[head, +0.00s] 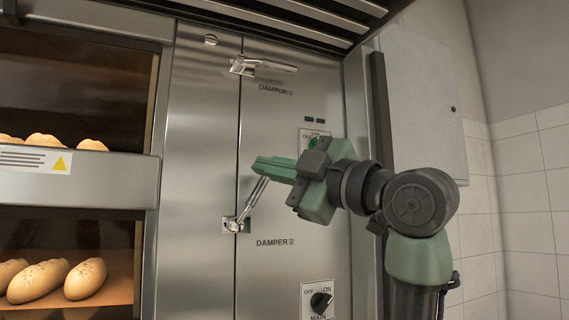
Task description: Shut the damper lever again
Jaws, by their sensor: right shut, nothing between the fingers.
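Two damper levers are on the steel panel in the head view. The upper lever (270,66), by the upper damper label, lies nearly level, its handle pointing right. The lower lever (253,203), by the label "DAMPER 2", is tilted, its handle rising up and to the right from its pivot. My right gripper (258,167) is shut and empty, its fingers pointing left. Its fingertips are at the upper end of the lower lever's handle and partly hide it; I cannot tell whether they touch. My left gripper is not in view.
A main switch (320,301) with a black knob sits low on the panel. A small switch plate (308,137) is partly behind my right gripper. Oven decks with bread (86,279) are at the left. A grey wall box (420,105) is at the right.

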